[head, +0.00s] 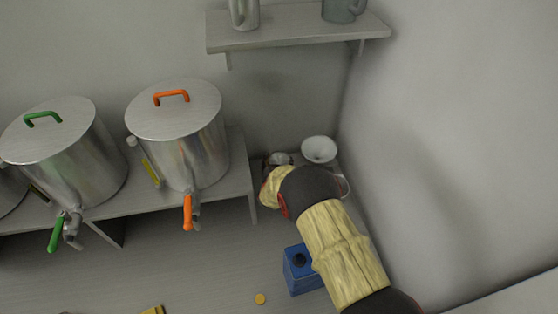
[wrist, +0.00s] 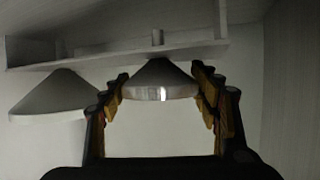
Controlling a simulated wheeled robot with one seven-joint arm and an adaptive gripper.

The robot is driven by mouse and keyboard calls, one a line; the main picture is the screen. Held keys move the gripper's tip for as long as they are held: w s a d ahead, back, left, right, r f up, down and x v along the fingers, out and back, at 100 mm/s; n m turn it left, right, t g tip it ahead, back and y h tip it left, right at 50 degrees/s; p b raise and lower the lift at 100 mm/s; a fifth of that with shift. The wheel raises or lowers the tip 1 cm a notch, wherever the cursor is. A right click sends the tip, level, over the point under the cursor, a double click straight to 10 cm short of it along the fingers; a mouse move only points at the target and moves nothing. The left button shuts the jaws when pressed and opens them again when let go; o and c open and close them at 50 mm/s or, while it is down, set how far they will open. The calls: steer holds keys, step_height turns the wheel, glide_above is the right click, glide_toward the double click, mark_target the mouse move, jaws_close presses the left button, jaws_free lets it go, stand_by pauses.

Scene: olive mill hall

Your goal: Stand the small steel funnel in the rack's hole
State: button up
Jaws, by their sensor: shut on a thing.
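The small steel funnel (wrist: 160,82) sits between the two fingers of my gripper (wrist: 160,77), which is shut on it in the wrist view. That view looks upside down: the funnel's wide mouth faces the picture's bottom and its short spout points up, overlapping the pale rack (wrist: 100,58).
A larger white funnel (head: 318,149) stands mouth up beside the steel one; it also shows in the wrist view (wrist: 62,98). Steel vats (head: 178,135) stand on a bench at left. A wall shelf (head: 295,32) with jugs is above. A blue box (head: 298,270) is on the floor.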

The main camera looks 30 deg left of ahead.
steer(key=o, duration=1.2)
steer(key=v, duration=1.2)
